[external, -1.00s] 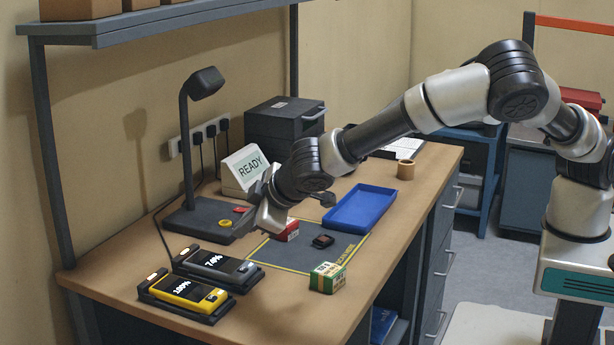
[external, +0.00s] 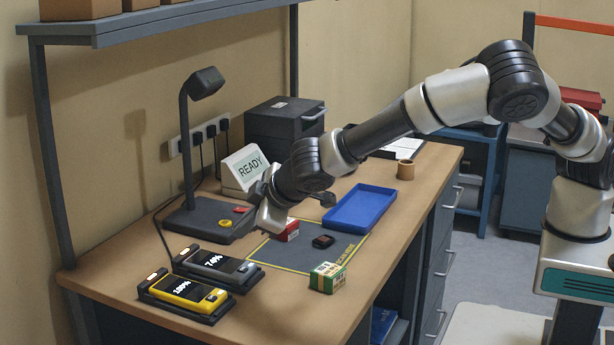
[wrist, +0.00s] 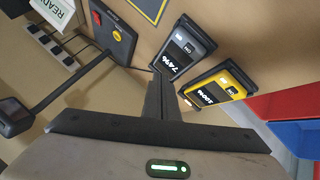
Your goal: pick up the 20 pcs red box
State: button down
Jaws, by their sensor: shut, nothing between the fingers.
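The red box (external: 290,231) stands on the grey scan zone mat, partly hidden behind my gripper in the external view. Its "20 pcs" label cannot be read from here. My gripper (external: 246,226) is beside the red box, to its left in the picture, and is turned toward the lamp base and the docked devices. In the wrist view my gripper (wrist: 162,92) shows its two fingers pressed together with nothing between them. The red box does not show in the wrist view.
A green and white box (external: 327,277), a small dark item (external: 323,241) and a blue tray (external: 358,193) are on the bench. Two devices, grey (wrist: 180,49) and yellow (wrist: 221,86), sit in docks. A lamp (external: 184,150) and a READY display (external: 249,170) stand behind.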

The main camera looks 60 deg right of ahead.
jog(key=c, duration=1)
grip_release()
jog(key=m+g+y+b, duration=0.2)
jog(key=m+g+b, duration=0.2)
jog(key=m+b, duration=0.4)
send_near(291, 224)
jog(key=shift+n, duration=0.4)
jog(key=w+f+b, duration=0.1)
jog(key=w+f, duration=0.3)
jog(key=shift+d+f, duration=0.15)
jog(key=shift+d, duration=0.05)
jog(key=shift+d+b+x, duration=0.15)
jog(key=shift+b+x, duration=0.05)
jog(key=shift+x, duration=1.15)
jog(key=shift+d+b+x, duration=0.1)
jog(key=shift+b+x, duration=0.1)
jog(key=shift+x, duration=1.15)
